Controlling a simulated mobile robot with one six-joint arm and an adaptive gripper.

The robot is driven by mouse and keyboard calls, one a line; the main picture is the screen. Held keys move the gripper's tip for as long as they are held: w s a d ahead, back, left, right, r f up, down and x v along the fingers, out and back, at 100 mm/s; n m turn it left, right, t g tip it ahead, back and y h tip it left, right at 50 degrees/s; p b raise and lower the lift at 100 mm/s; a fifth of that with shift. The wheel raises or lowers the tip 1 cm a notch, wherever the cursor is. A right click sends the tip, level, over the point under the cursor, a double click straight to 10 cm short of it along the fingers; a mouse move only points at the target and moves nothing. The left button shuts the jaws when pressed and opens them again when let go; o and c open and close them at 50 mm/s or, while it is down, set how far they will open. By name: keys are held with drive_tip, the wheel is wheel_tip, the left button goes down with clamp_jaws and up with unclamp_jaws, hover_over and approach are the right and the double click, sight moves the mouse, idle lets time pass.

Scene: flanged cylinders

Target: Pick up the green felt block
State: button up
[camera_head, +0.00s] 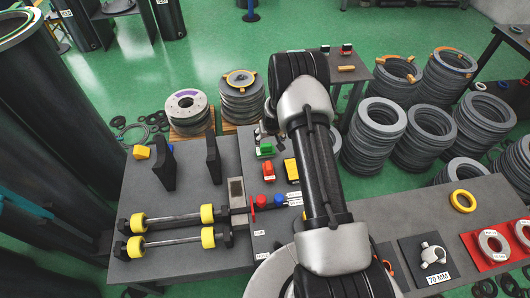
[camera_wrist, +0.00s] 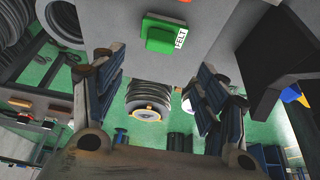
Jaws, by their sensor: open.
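The green felt block (camera_head: 265,150) sits on the dark table in the head view, just left of my arm. In the wrist view the green block (camera_wrist: 160,34) shows near the top centre, with a white label reading "FELT" on its side. My gripper (camera_wrist: 157,72) is open and empty, its two fingers spread left and right. The block appears between and beyond the fingertips, apart from them.
A red-orange block (camera_head: 268,171) and a yellow block (camera_head: 291,170) lie close to the green one. Black upright plates (camera_head: 214,158) stand to the left. Yellow-ended bars (camera_head: 172,219) lie in front. Stacks of grey rings (camera_head: 373,135) stand at right on the floor.

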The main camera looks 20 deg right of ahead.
sight(266, 144)
drive_tip(key=b+x, duration=0.2)
drive_tip(key=x, duration=0.6)
drive_tip(key=shift+f+b, duration=0.1)
drive_tip(key=shift+b, duration=0.2)
drive_tip(key=shift+w+b+x, duration=0.15)
drive_tip(key=shift+b+x, duration=0.65)
drive_tip(key=shift+x, duration=0.55)
drive_tip(key=shift+w+b+x, duration=0.15)
drive_tip(key=shift+b+x, duration=0.6)
drive_tip(key=shift+x, duration=0.65)
drive_tip(key=shift+c, duration=0.4)
drive_tip(key=shift+r, duration=0.2)
drive_tip(key=c, duration=1.2)
drive_tip(key=shift+o, duration=0.2)
wheel_tip(266, 144, up, 20)
drive_tip(key=p, duration=0.6)
